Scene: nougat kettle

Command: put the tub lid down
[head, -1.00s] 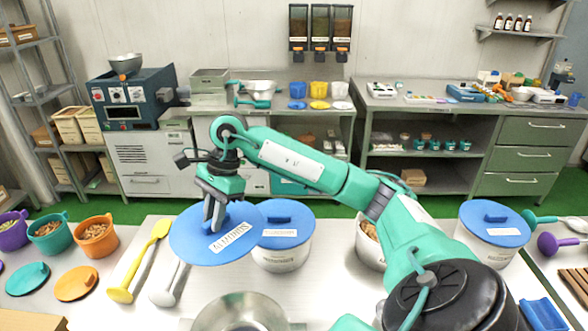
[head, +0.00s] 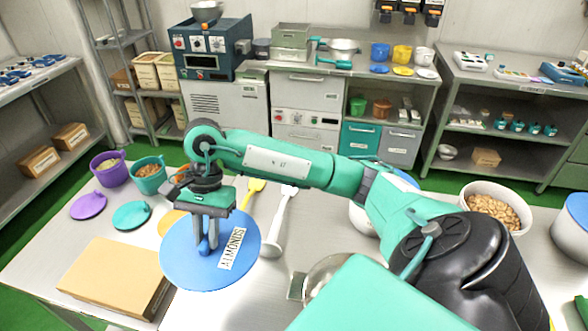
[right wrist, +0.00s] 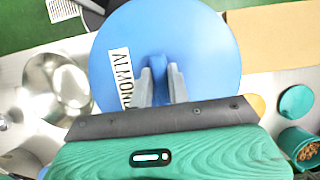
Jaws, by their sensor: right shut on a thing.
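The tub lid is a round blue disc (head: 180,262) with a white label that reads ALMONDS. My right gripper (head: 207,246) is shut on the lid's raised handle, with its fingers pointing down. The lid is over the table's front left part, beside a cardboard box; I cannot tell its exact height above the table. In the right wrist view the lid (right wrist: 205,50) fills the top middle, and the gripper fingers (right wrist: 160,88) sit on both sides of the handle. An open tub of almonds (head: 493,207) stands at the right of the table. My left gripper is not in view.
The cardboard box (head: 112,278) lies left of the lid. Purple (head: 88,206) and teal (head: 131,215) small lids lie behind it, near small cups. A white-grey scoop (head: 279,225) and a metal bowl (head: 325,275) are right of the lid. Bare table shows between them.

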